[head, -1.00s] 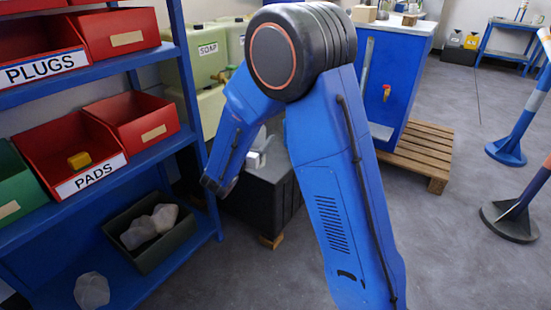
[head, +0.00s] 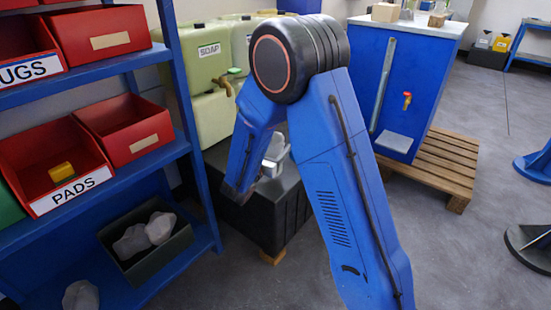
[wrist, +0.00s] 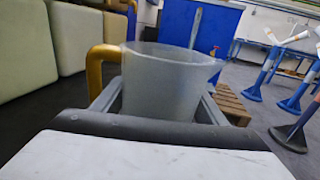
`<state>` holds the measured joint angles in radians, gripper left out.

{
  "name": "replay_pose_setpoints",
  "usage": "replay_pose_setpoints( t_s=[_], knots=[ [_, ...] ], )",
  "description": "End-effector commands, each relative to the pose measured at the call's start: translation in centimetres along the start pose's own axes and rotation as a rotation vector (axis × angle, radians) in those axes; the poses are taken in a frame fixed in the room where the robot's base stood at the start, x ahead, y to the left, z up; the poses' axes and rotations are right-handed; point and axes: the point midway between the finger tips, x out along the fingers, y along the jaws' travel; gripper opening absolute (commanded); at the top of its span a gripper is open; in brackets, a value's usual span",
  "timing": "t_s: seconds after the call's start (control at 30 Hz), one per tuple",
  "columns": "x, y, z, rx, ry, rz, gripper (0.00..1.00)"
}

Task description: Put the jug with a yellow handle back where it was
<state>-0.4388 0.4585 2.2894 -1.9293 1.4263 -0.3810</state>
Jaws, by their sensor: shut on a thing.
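The jug (wrist: 160,85) is a translucent grey, open-topped vessel, upright in the middle of the wrist view. Its yellow handle (wrist: 97,68) stands out on the left. My gripper (wrist: 161,102) is shut on the jug, with a grey finger along each side of it. The jug's lower part is hidden by the gripper body. In the head view my blue arm covers most of the gripper. A pale piece (head: 275,150) shows beside the arm above a black box, but I cannot tell whether it is jug or gripper.
Green soap tanks (head: 204,68) with a tap stand behind the black box (head: 240,212). A blue shelf (head: 150,165) with bins is close on the left. A blue cabinet (head: 400,85) with a red tap stands on a pallet (head: 445,165).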

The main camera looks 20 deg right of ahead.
Motion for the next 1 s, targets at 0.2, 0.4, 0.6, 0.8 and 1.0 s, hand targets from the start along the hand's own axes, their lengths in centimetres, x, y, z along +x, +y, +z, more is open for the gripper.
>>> replay_pose_setpoints(
  t_s=[0.2,0.4,0.6,0.8,1.0],
  knots=[
    [0.0,0.0,-1.4,-0.002,0.001,0.000,0.35],
    [0.0,0.1,-3.9,-0.002,0.000,0.001,0.35],
    [0.0,0.1,-4.3,0.001,-0.001,0.001,0.35],
    [0.0,0.1,-4.5,0.000,0.000,0.001,0.35],
    [0.0,0.1,-4.6,0.001,0.000,0.001,0.85]
  ],
)
